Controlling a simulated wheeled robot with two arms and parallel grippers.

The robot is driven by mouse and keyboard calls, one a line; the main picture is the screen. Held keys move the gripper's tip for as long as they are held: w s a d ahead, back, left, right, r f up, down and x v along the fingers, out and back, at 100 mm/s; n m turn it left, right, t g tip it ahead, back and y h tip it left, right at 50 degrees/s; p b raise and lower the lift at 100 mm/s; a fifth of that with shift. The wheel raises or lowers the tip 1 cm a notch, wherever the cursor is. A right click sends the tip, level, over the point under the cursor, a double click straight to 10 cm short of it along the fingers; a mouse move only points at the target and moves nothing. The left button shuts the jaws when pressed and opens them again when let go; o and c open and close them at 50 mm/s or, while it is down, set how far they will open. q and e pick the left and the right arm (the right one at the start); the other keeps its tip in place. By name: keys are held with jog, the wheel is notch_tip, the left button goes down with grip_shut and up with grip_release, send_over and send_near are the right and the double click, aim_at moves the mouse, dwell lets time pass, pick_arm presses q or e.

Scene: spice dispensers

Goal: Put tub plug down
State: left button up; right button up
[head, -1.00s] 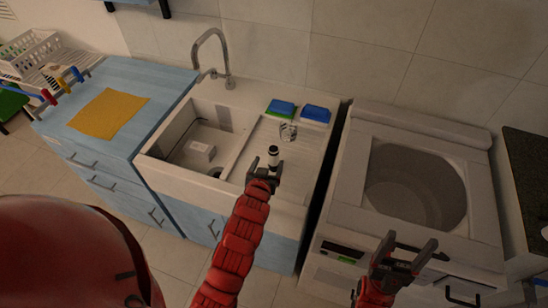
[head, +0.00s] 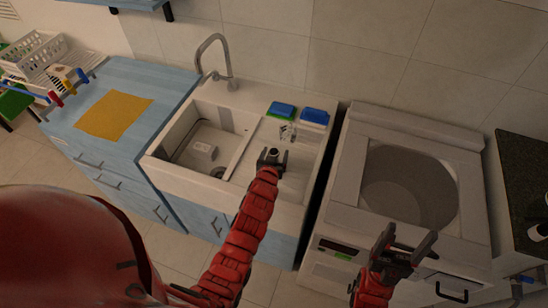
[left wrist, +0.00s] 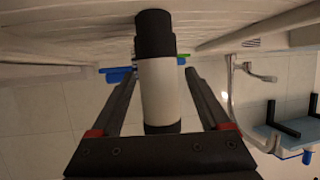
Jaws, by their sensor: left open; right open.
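The tub plug, seen as a white cylinder with black ends (left wrist: 158,90), is between the two fingers of my left gripper (head: 272,158) in the left wrist view. The fingers are open, with a gap on each side of it. Its far black end meets or nearly meets the ribbed drainboard (left wrist: 80,22); I cannot tell if it touches. In the head view the left gripper is over the drainboard right of the basin, and mostly hides the cylinder. My right gripper (head: 402,246) is open and empty in front of the top-loading washer.
Blue and green sponges (head: 282,110) lie at the back. The tap (head: 214,55) rises behind the basin.

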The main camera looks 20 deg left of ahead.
pick_arm(q)
jog(key=shift+w, duration=0.15)
grip_shut()
dwell(0.4)
